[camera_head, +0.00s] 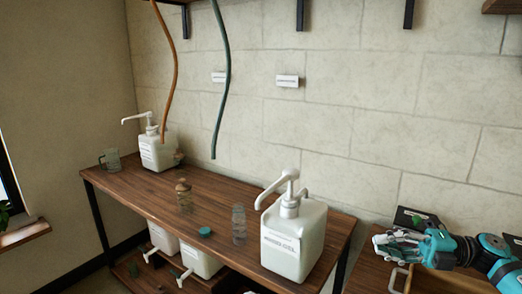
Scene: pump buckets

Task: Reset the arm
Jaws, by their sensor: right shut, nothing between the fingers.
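My right gripper (388,246) comes in from the right edge. It is shut with nothing between its fingers, and it is above a wooden surface at the lower right. My left gripper is not in view. A large white pump bucket (293,245) stands upright at the near right end of the wooden table (215,206), left of my right gripper and apart from it. A second white pump bucket (158,152) stands at the far left end of the table.
A glass mug (111,161), a corked jar (184,197), a teal lid (205,232) and a clear bottle (239,224) are on the table. An orange hose (171,70) and a green hose (222,90) hang above it. More white containers (201,262) sit on the lower shelf.

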